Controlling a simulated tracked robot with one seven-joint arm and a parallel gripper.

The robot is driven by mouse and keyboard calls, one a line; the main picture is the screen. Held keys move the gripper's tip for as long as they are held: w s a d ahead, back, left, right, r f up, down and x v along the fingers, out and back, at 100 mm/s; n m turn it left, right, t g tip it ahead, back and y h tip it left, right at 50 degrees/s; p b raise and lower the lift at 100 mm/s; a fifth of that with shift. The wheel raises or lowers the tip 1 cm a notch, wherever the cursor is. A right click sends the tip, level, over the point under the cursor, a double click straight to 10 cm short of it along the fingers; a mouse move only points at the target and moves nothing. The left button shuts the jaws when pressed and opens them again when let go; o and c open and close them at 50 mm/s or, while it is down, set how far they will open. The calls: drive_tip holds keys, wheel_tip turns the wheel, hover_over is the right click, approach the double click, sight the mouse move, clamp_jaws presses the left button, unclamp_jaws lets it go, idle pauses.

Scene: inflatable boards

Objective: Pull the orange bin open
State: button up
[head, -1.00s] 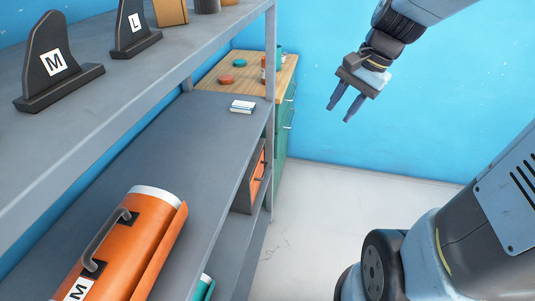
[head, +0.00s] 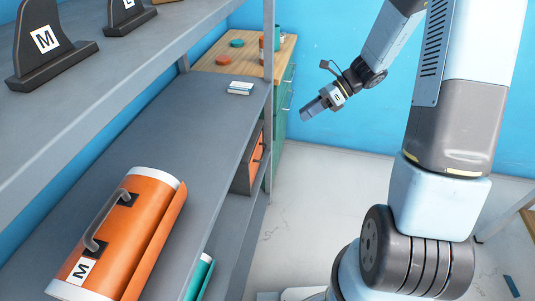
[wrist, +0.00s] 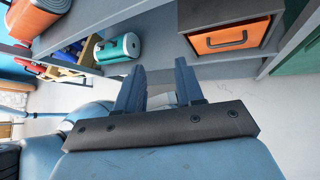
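The orange bin (wrist: 231,36) has an orange front with a dark handle and sits in a grey housing on a lower shelf. In the head view its front (head: 256,150) shows edge-on at the shelf's right end. It looks shut. My gripper (wrist: 160,78) is open and empty in the wrist view, with the two fingers apart. The bin is beyond the fingertips, up and to the right, and not touched. In the head view my gripper (head: 312,112) is in the air right of the shelf, and its fingers overlap there.
A rolled orange board (head: 125,235) marked M lies on the middle shelf, and a teal roll (wrist: 117,47) lies on a lower shelf. A shelf post (head: 268,90) stands near the bin. A green cabinet (head: 284,105) is behind. The floor (head: 305,190) right of the shelf is clear.

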drive_tip(key=w+f+m+t+y, duration=0.2)
drive_tip(key=w+f+m+t, duration=0.1)
drive_tip(key=f+m, duration=0.8)
drive_tip(key=w+f+m+t+y, duration=0.3)
drive_tip(key=f+m, duration=0.4)
drive_tip(key=f, duration=0.7)
drive_tip(key=f+x, duration=0.1)
drive_tip(key=x, duration=1.2)
drive_tip(key=shift+w, duration=0.25)
drive_tip(key=shift+d, duration=0.1)
drive_tip(key=shift+c, duration=0.3)
clamp_jaws()
